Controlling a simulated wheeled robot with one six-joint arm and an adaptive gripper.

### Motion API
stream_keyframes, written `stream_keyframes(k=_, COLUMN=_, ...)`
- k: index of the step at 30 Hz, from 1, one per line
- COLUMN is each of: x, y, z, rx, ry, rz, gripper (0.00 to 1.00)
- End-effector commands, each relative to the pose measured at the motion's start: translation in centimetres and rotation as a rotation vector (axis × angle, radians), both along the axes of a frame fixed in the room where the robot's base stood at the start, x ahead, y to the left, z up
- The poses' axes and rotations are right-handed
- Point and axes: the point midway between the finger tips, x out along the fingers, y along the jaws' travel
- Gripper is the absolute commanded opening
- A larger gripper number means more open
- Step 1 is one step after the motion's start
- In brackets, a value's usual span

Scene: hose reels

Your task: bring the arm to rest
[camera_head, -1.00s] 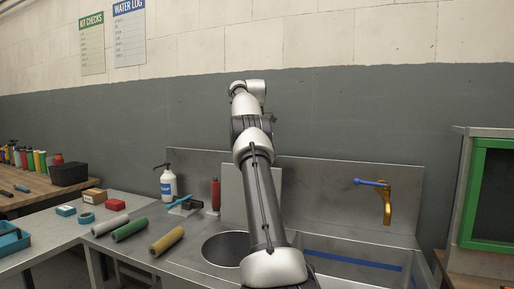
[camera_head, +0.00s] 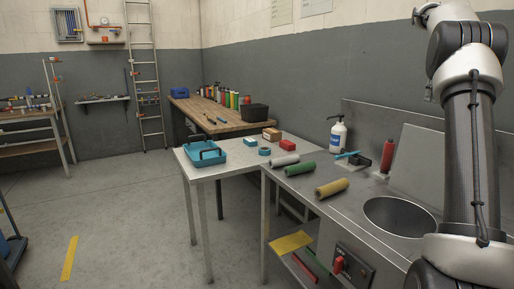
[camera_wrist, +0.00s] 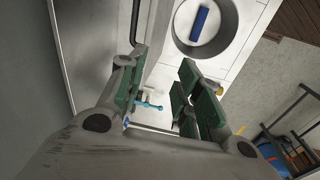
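My arm (camera_head: 472,130) stands raised at the right edge of the head view, over the steel sink counter. My gripper (camera_wrist: 162,88) shows in the wrist view only, with its two green-padded fingers apart and nothing between them. A teal-handled item (camera_wrist: 147,105) shows past the gap between the fingers. The gripper touches nothing that I can see.
The round basin (camera_head: 369,222) is in the counter left of my arm. Green (camera_head: 300,169) and yellow (camera_head: 331,188) rolls lie at the counter's edge. A white bottle (camera_head: 338,136) and red bottle (camera_head: 387,156) stand behind. A blue tray (camera_head: 203,158) sits on the table. Floor at left is mostly clear.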

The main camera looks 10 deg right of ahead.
Motion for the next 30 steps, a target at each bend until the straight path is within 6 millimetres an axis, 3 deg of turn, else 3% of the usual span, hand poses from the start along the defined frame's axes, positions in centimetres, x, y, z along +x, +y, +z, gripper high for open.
stream_keyframes(k=1, x=-0.7, y=2.7, z=1.5, rx=-0.004, ry=-0.019, rz=-0.007, gripper=0.34)
stream_keyframes(k=6, x=-4.1, y=10.8, z=3.4, rx=-0.003, ry=-0.079, rz=-0.064, gripper=0.34)
stream_keyframes(k=13, x=-11.9, y=20.5, z=2.3, rx=0.022, ry=-0.16, rz=-0.14, gripper=0.34)
stream_keyframes(k=17, x=-17.3, y=25.0, z=-0.4, rx=0.045, ry=-0.205, rz=-0.182, gripper=0.34)
stream_keyframes(k=21, x=-23.5, y=28.7, z=-4.8, rx=0.079, ry=-0.251, rz=-0.229, gripper=0.34)
stream_keyframes(k=25, x=-28.2, y=30.8, z=-9.3, rx=0.111, ry=-0.284, rz=-0.266, gripper=0.34)
stream_keyframes(k=30, x=-31.7, y=32.0, z=-13.5, rx=0.14, ry=-0.305, rz=-0.299, gripper=0.34)
